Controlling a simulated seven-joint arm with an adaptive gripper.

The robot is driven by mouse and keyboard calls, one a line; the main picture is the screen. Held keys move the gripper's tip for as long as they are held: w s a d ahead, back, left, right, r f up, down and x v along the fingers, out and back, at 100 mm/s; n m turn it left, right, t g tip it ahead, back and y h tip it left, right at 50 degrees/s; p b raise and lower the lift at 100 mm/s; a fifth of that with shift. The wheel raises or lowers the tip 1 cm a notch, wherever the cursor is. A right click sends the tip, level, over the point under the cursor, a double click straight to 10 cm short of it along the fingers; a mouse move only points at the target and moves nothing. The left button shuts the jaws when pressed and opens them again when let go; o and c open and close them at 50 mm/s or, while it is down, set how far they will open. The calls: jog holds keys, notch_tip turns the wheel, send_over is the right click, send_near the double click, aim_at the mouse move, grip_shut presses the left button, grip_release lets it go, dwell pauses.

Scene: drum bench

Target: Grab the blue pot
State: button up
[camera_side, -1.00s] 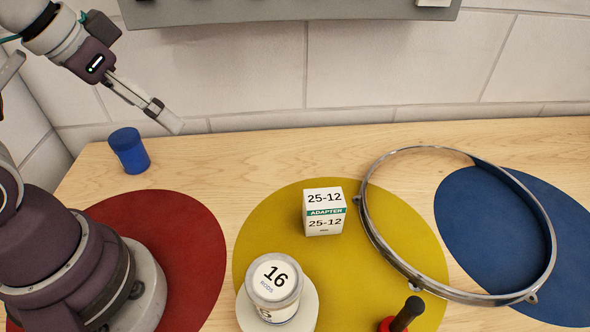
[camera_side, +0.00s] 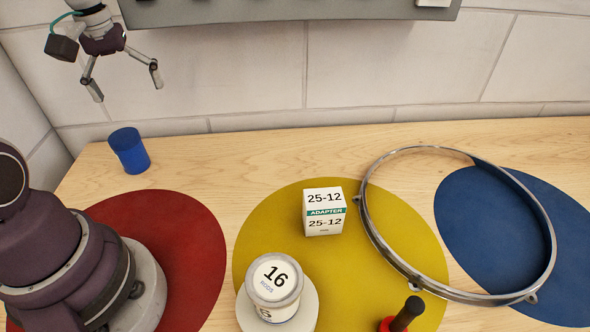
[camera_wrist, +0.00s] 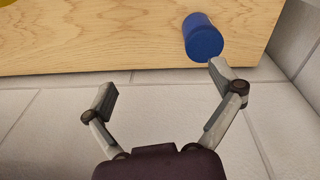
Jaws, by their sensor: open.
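The blue pot (camera_side: 129,151) is a small cylinder standing upright on the wooden bench near its back left corner. My gripper (camera_side: 127,91) is open and empty. In the side view it hangs above the pot, with its fingers spread and pointing down. In the wrist view the pot (camera_wrist: 202,37) is beyond the tip of the right finger, right of the middle between the fingertips (camera_wrist: 163,80). The fingers appear apart from the pot.
A white adapter box (camera_side: 324,212) and a labelled tin (camera_side: 274,283) stand on the yellow mat (camera_side: 265,219). A metal hoop (camera_side: 366,211) lies partly over the blue mat (camera_side: 572,222). A red mat (camera_side: 190,235) is in front of the pot. The wall (camera_side: 250,80) rises behind the bench.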

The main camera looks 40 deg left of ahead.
aim_at(130, 150)
jog(key=a+f+n, duration=0.1)
jog(key=a, duration=0.1)
jog(key=s+a+f+n, duration=0.1)
jog(key=a+f+n, duration=0.1)
jog(key=s+a+f+n+g, duration=0.1)
jog(key=a, duration=0.1)
jog(key=shift+s+a+f+n+h, duration=0.1)
jog(key=shift+s+f+n+h, duration=0.1)
jog(key=shift+n+h, duration=0.15)
jog(key=f, duration=1)
jog(key=shift+a+f, duration=0.2)
jog(key=shift+a, duration=0.1)
jog(key=c, duration=1.2)
jog(key=shift+r, duration=0.1)
jog(key=shift+c, duration=0.2)
